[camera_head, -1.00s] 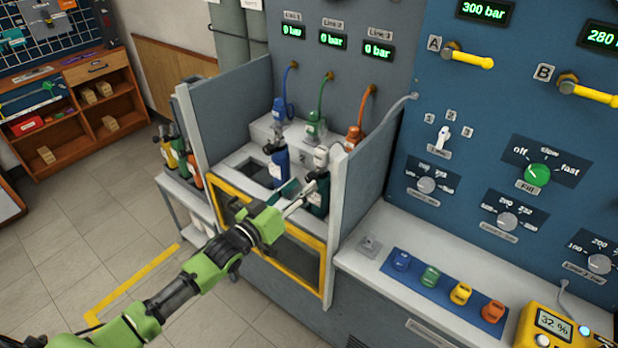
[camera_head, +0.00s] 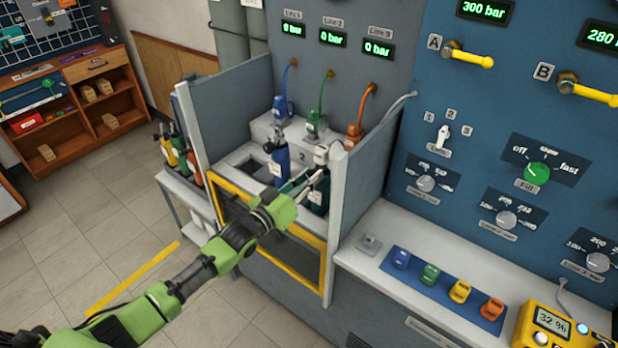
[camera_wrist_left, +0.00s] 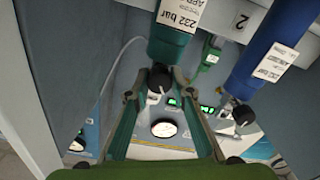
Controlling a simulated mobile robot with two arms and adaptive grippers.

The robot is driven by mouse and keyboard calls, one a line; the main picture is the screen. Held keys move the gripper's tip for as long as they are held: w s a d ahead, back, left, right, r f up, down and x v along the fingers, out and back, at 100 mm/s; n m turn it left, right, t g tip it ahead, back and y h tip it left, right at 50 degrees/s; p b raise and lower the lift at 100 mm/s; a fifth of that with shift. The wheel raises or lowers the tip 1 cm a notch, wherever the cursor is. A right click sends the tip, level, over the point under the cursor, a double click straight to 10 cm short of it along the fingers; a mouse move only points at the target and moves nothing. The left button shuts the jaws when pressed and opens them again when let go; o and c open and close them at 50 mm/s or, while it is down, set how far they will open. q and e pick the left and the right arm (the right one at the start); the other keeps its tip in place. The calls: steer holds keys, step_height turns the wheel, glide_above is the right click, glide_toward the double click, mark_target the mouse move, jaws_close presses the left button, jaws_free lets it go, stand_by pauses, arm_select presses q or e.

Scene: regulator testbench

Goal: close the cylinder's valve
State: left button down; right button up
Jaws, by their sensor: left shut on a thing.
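The dark green cylinder (camera_head: 317,200) stands in the right part of the test bay. In the left wrist view its body (camera_wrist_left: 172,40) hangs in from the top with a "232 bar" label. Its black valve knob (camera_wrist_left: 158,80) sits at its end. My left gripper (camera_head: 314,181) reaches over the yellow-framed front to the cylinder's top. In the left wrist view its green fingers (camera_wrist_left: 163,78) close in on both sides of the knob. The knob is partly hidden by the fingers in the head view. My right gripper is in neither view.
A blue cylinder (camera_head: 279,165) stands just left, with its own black knob (camera_wrist_left: 243,115). Grey side walls (camera_head: 350,208) and the yellow-framed guard (camera_head: 290,276) bound the bay. Hoses hang behind. Coloured caps lie on a blue mat (camera_head: 425,302) at the right.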

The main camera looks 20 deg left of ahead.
arm_select(q)
steer(key=shift+m, duration=3.3)
steer(key=c, duration=1.8)
jaws_free()
steer(key=shift+o, duration=0.2)
steer(key=v, duration=1.2)
